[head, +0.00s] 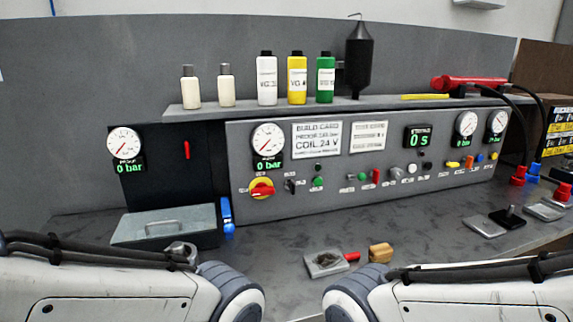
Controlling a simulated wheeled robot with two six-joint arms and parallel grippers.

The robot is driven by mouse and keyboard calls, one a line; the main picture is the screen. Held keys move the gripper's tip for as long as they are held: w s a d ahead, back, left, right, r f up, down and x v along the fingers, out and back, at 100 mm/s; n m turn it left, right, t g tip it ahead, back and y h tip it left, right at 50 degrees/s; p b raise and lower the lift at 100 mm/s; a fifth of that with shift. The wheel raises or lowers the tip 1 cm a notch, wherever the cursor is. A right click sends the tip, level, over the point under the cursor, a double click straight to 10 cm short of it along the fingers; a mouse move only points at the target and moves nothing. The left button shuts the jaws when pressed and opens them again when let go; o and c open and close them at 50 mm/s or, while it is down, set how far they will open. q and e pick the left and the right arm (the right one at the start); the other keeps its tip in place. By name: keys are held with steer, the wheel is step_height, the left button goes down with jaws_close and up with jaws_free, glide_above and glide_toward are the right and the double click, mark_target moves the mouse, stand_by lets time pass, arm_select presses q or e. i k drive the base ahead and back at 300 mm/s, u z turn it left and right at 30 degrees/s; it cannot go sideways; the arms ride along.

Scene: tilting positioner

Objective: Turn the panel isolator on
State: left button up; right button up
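The panel isolator (262,189) is a red rotary handle on a yellow disc, low at the left end of the grey control panel (350,196). Its handle appears to lie roughly sideways; its marked position is too small to read. Links of my two arms show along the bottom edge, one at the left and one at the right, both apart from the panel. Neither gripper is in view.
A black selector (291,187) and green button (318,182) sit right of the isolator. A lidded grey box (165,226) stands left, a blue-handled part (227,212) beside it. Bench before the isolator is mostly clear.

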mark_target(261, 189)
steer(key=k, duration=0.6)
steer(key=u, duration=0.6)
steer(key=i, duration=1.05)
steer(key=z, duration=0.6)
